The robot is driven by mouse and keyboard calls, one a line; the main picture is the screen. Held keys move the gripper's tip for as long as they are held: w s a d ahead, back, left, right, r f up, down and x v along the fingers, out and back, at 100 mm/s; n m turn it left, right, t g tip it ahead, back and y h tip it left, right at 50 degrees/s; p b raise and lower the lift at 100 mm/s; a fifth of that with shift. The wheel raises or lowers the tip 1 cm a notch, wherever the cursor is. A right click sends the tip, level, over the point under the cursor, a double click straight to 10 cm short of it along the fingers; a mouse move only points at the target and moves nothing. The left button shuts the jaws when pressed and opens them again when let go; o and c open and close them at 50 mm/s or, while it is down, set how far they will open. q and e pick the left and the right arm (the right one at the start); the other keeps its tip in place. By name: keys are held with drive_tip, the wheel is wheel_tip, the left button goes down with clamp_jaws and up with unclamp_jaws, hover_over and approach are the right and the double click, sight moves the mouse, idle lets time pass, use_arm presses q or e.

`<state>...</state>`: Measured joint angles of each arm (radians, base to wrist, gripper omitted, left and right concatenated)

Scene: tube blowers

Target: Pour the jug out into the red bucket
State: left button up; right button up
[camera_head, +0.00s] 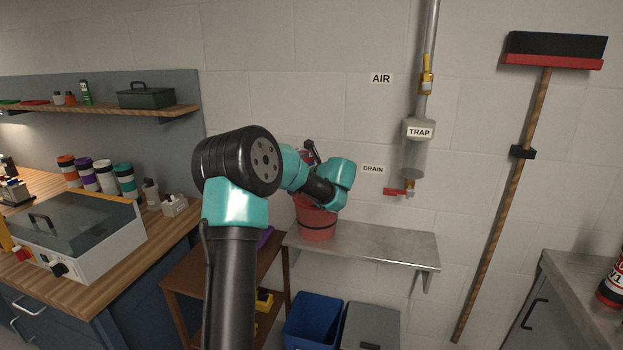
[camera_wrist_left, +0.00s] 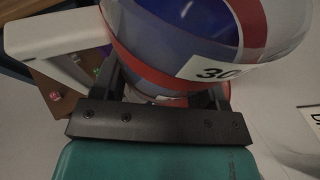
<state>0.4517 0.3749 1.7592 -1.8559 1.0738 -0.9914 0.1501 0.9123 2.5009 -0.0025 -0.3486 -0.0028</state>
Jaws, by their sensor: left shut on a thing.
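The red bucket (camera_head: 316,222) stands on the left end of a metal wall shelf (camera_head: 385,245), with a dark band round it; my left arm covers its upper part in the head view. My left gripper (camera_wrist_left: 166,97) is shut on the jug (camera_wrist_left: 190,40), with one finger on each side. In the head view my arm hides most of the jug and gripper, close above the bucket; the jug's tilt is unclear. My right gripper is out of view.
A grey trap (camera_head: 419,130) on a wall pipe, with a red-handled drain valve (camera_head: 398,192), hangs right of the bucket. A blue bin (camera_head: 315,322) and a grey bin (camera_head: 370,328) stand below. The right part of the metal shelf is bare.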

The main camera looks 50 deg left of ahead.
use_arm(q)
drive_tip(key=shift+w+f, duration=0.1)
